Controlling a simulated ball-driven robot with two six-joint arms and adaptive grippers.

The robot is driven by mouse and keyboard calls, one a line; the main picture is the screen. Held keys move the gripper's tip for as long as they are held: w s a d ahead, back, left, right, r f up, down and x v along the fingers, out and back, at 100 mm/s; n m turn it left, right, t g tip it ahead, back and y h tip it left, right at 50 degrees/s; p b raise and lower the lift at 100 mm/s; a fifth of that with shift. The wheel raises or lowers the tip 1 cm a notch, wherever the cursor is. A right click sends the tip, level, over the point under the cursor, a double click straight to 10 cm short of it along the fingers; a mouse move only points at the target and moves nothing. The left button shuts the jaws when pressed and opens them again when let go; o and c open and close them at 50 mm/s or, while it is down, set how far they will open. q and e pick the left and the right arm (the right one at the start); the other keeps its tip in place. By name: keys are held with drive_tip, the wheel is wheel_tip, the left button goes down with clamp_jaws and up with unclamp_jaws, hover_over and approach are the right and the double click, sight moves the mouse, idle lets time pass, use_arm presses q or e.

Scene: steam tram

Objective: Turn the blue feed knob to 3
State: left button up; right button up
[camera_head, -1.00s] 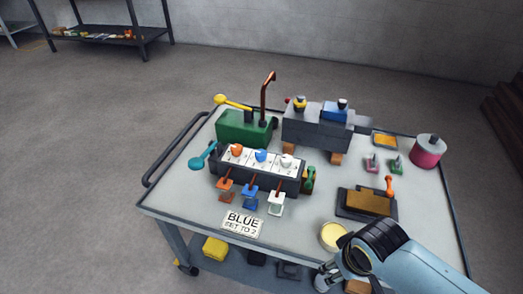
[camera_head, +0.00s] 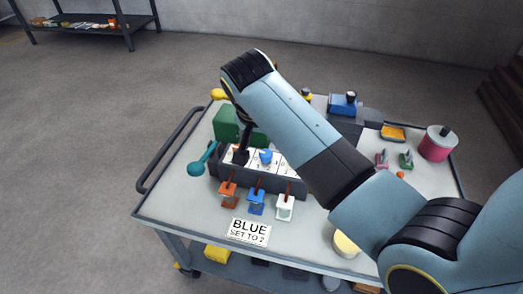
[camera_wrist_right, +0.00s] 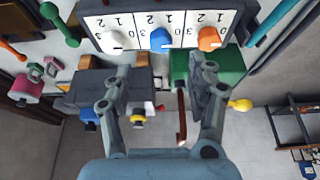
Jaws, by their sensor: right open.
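The blue knob (camera_head: 265,157) sits on the white-faced panel (camera_head: 288,171) of a dark box on the cart. It is the middle knob in the right wrist view (camera_wrist_right: 160,38), with a white knob (camera_wrist_right: 118,40) to its left and an orange knob (camera_wrist_right: 209,38) to its right. Numbers from 0 to 3 surround the knobs, upside down there; I cannot tell the blue knob's setting. My right gripper (camera_wrist_right: 163,76) is open and empty, apart from the knobs. In the head view it hangs over the panel's left part, hiding the orange knob. My left gripper is out of view.
A sign (camera_head: 248,232) on the cart reads "BLUE SET TO 2". Orange, blue and white levers stand before the panel. A teal-knobbed lever (camera_head: 196,168) sticks out left. A green box (camera_head: 226,124) stands behind. My right arm covers much of the cart's middle.

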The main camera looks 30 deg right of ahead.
sight(266, 154)
drive_tip(key=b+x, duration=0.1)
drive_tip(key=x, duration=0.6)
drive_tip(key=shift+w+d+f+b, duration=0.1)
drive_tip(key=shift+f+b, duration=0.1)
drive_tip(key=shift+f, duration=0.1)
drive_tip(key=shift+w+d+f+b, duration=0.1)
drive_tip(key=shift+d+f+b, duration=0.1)
drive_tip(key=shift+f, duration=0.1)
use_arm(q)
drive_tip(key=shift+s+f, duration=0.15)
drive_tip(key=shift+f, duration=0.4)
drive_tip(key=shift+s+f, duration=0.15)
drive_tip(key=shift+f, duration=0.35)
use_arm(e)
drive_tip(key=shift+a, duration=0.1)
